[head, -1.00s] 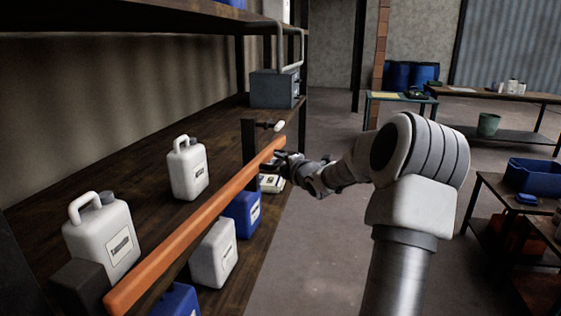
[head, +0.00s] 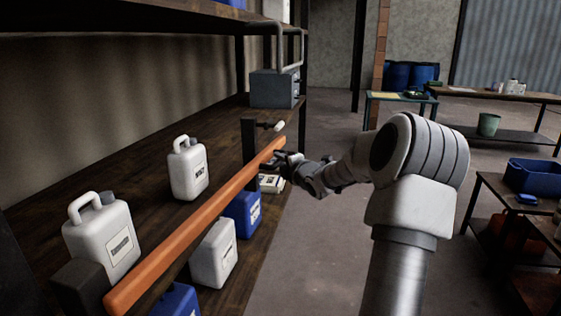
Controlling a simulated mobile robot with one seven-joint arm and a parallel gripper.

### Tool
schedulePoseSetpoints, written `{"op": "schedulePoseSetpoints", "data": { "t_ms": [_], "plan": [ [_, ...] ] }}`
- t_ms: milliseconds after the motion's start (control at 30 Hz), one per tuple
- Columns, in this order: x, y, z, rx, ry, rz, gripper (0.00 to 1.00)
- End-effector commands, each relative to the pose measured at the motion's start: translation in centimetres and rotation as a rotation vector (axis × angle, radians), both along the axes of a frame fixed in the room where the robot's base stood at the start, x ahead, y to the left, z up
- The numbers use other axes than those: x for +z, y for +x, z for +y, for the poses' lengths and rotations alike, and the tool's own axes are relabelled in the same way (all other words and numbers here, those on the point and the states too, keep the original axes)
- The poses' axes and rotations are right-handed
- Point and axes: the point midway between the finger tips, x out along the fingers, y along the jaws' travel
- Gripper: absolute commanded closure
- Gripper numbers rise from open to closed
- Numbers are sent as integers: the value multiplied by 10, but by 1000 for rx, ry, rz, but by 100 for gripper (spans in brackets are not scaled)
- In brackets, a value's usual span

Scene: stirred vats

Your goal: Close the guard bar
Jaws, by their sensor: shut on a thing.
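The guard bar (head: 195,227) is a long orange bar. It runs along the front of the shelf from a dark block (head: 80,287) at the lower left to near a dark upright post (head: 249,141) at the far end. A small white-tipped handle (head: 279,126) sticks out from this post. My gripper (head: 279,159) is at the far end of the bar and is shut on it. The fingertips are small and partly hidden by the bar and the wrist.
A grey box (head: 274,88) sits beyond the post. Open floor (head: 320,250) lies right of the shelf. Tables with bins stand further right.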

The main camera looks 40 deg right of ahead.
Motion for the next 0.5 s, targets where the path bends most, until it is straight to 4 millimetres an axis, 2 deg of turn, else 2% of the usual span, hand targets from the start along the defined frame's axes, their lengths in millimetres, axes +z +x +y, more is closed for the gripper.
{"op": "schedulePoseSetpoints", "data": {
  "t_ms": [300,500],
  "plan": [
    [3,48,30,101,1,-2,100],
    [2,59,38,125,0,-3,100]
  ]
}}
